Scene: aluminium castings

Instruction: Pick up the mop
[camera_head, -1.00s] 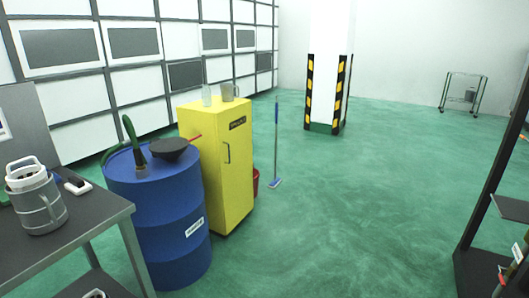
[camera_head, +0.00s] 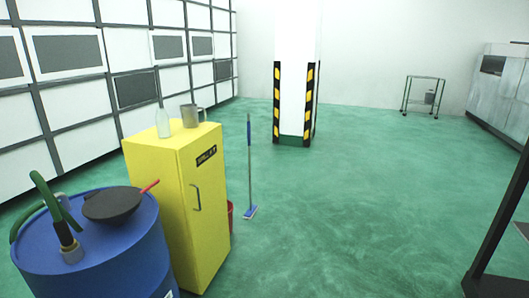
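The mop (camera_head: 249,165) stands upright behind and to the right of the yellow cabinet. It has a thin blue and grey handle and a flat blue head (camera_head: 250,212) on the green floor. A red bucket (camera_head: 230,214) shows partly beside it, mostly hidden by the cabinet. Neither of my grippers is in view.
The yellow cabinet (camera_head: 213,220) carries a bottle (camera_head: 163,122) and a metal jug (camera_head: 191,115). A blue drum (camera_head: 95,250) with a black pan (camera_head: 112,203) stands front left. A striped pillar (camera_head: 294,100) and a cart (camera_head: 423,95) stand farther back. The middle floor is clear.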

